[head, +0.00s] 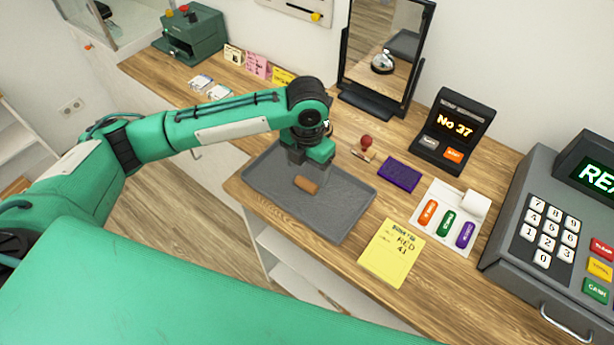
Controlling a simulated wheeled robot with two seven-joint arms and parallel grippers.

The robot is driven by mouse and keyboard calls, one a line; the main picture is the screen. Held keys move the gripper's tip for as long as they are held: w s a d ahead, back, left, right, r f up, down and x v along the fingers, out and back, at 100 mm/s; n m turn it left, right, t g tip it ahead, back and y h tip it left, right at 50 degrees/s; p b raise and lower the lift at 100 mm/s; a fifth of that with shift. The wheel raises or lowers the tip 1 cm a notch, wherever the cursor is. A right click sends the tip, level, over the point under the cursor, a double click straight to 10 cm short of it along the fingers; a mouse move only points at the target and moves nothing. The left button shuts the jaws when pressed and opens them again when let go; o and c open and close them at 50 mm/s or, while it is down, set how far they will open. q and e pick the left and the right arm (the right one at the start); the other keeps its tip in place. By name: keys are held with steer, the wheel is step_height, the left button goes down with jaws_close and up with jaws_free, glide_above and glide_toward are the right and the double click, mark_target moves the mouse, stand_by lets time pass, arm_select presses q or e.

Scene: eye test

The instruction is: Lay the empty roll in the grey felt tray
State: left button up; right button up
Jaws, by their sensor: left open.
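The empty roll (306,185), a small brown cylinder, lies on its side in the grey felt tray (333,219), near its middle. The tray is flat and dark grey, on the wooden counter near its front edge. My left gripper (297,163) is open, pointing down over the back part of the tray, just behind and above the roll. It appears apart from the roll. Its arm hides part of the tray's back edge. My right gripper is not in view.
Right of the tray are a red-knobbed stamp (366,142), a purple pad (400,174), a yellow note (391,252) and a white holder (424,232) with coloured pieces. A mirror (385,60) stands behind. A ticket display (450,131) and till (545,220) fill the right.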

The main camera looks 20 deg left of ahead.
mark_target(307, 182)
arm_select(q)
step_height(307, 182, up, 8)
steer(key=b, duration=0.1)
stand_by(0.5)
steer(key=shift+f, duration=0.1)
